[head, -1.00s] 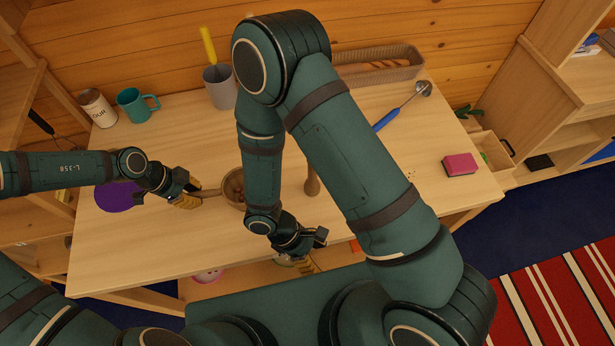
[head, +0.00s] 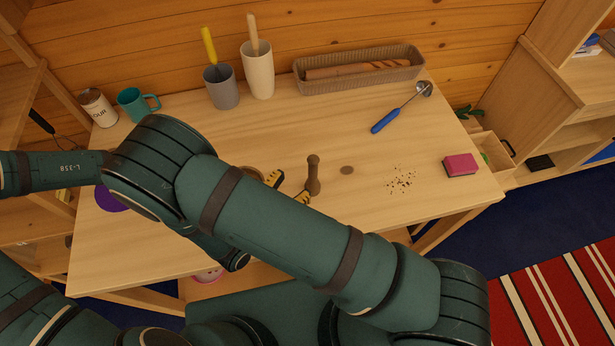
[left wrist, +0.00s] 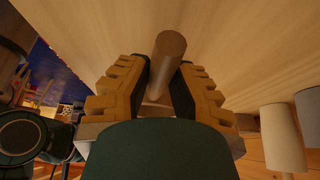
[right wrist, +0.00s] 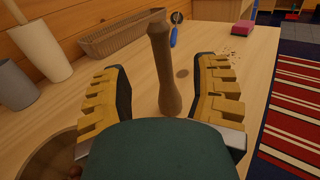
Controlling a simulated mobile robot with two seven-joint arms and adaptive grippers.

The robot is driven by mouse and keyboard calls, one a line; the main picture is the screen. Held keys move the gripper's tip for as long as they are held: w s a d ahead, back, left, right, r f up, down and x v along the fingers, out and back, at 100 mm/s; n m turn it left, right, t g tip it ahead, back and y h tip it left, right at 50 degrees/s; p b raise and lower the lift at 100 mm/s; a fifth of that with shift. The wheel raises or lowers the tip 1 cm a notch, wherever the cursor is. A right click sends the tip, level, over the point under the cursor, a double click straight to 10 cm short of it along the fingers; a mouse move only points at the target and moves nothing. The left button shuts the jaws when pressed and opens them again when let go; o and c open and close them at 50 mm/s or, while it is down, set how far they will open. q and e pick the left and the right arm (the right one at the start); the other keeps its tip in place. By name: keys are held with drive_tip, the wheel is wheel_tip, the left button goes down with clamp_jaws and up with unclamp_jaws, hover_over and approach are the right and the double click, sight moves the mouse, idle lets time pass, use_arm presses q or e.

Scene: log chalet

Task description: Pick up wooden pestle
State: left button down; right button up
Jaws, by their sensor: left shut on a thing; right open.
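The wooden pestle (head: 313,176) stands upright on the table, its wider end down. In the right wrist view the pestle (right wrist: 164,60) rises between the open fingers of my right gripper (right wrist: 160,78). In the head view the right gripper's (head: 288,188) fingertips are just left of the pestle, and I see no grip on it. My left gripper (left wrist: 160,88) is shut on a brown round wooden handle (left wrist: 167,60); the arms hide it in the head view. A brown bowl (right wrist: 48,155) stands beside the right gripper, mostly hidden in the head view.
A grey cup (head: 222,92), a white tall cup (head: 258,75) and a woven basket (head: 370,77) line the back. A blue-handled ladle (head: 388,119), dark crumbs (head: 402,181) and a pink sponge (head: 460,165) lie right. The table right of the pestle is mostly clear.

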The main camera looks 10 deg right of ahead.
sight(310, 169)
drive_tip(key=x, duration=0.8)
drive_tip(key=shift+d+f, duration=0.1)
drive_tip(key=shift+f, duration=0.1)
drive_tip(key=shift+c, duration=0.2)
clamp_jaws()
